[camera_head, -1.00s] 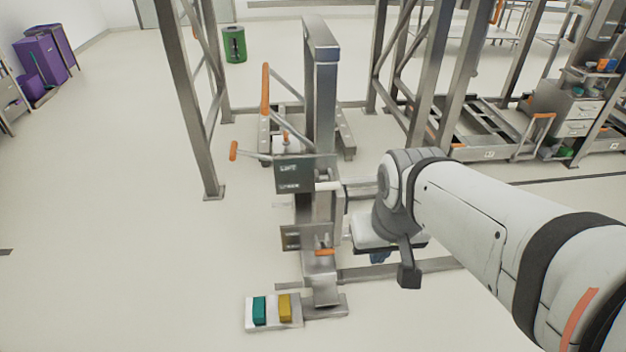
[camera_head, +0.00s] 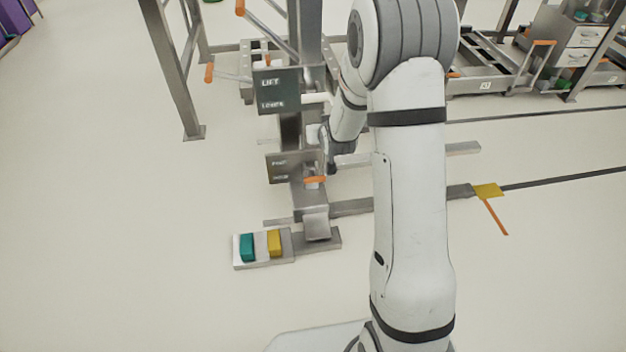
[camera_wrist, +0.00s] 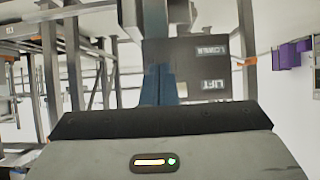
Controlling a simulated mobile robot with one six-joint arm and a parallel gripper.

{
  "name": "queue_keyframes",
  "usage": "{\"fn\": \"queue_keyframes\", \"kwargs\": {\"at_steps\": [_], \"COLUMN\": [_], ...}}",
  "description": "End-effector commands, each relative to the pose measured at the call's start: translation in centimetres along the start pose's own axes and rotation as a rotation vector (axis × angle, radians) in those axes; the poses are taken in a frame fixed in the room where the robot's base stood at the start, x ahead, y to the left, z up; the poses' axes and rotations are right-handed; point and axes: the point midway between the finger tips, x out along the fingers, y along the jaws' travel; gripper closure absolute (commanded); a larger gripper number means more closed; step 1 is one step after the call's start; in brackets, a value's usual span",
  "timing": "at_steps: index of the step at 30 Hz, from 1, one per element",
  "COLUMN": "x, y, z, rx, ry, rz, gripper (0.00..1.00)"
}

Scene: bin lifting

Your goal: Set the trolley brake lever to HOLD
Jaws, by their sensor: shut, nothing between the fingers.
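In the head view a small orange lever (camera_head: 315,180) sticks out low on the steel post, just right of a grey plate (camera_head: 284,166) whose lettering is too small to read surely. I take this to be the trolley brake lever, but its setting cannot be made out. My gripper is at the post, above and right of this lever; its fingers are hard to see in the head view. In the wrist view my gripper's blue fingers (camera_wrist: 158,85) are together and empty, in front of the LIFT/LOWER plate (camera_wrist: 205,62), which appears upside down.
The LIFT/LOWER plate also shows in the head view (camera_head: 278,92), above the small lever. A pedestal with teal (camera_head: 247,247) and yellow (camera_head: 274,243) pads is at the post's foot. A yellow block (camera_head: 488,190) with an orange strip lies right. Floor at left is clear.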

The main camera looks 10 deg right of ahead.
Motion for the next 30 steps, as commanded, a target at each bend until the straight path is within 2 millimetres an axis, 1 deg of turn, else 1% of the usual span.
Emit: {"fn": "queue_keyframes", "kwargs": {"at_steps": [1,2,3,5,6,8,9,10,12,15,18,21,23,26,29,30], "x": [3.5,4.9,6.7,9.2,10.8,12.9,14.1,14.9,16.4,17.7,18.4,18.6,18.8,19.6,20.9,21.7], "y": [0.0,0.0,0.0,0.0,0.0,0.0,0.0,0.0,0.0,0.0,0.0,0.1,0.1,0.1,0.1,0.1], "z": [3.2,4.2,5.5,7.7,9.3,11.8,13.4,14.6,17.2,20.2,22.2,23.2,23.3,22.9,22.0,21.7], "rx": [0.0,0.0,0.0,0.0,0.0,0.0,0.0,0.0,0.0,0.0,0.001,0.001,0.001,0.001,0.001,0.001], "ry": [0.036,0.067,0.107,0.168,0.207,0.268,0.306,0.334,0.394,0.465,0.516,0.544,0.554,0.559,0.561,0.56], "rz": [0.0,0.0,0.001,0.001,0.001,0.001,0.001,0.002,0.002,0.002,0.003,0.003,0.003,0.003,0.003,0.004], "gripper": [1.0,1.0,1.0,1.0,1.0,1.0,1.0,1.0,1.0,1.0,1.0,1.0,1.0,1.0,1.0,1.0]}}
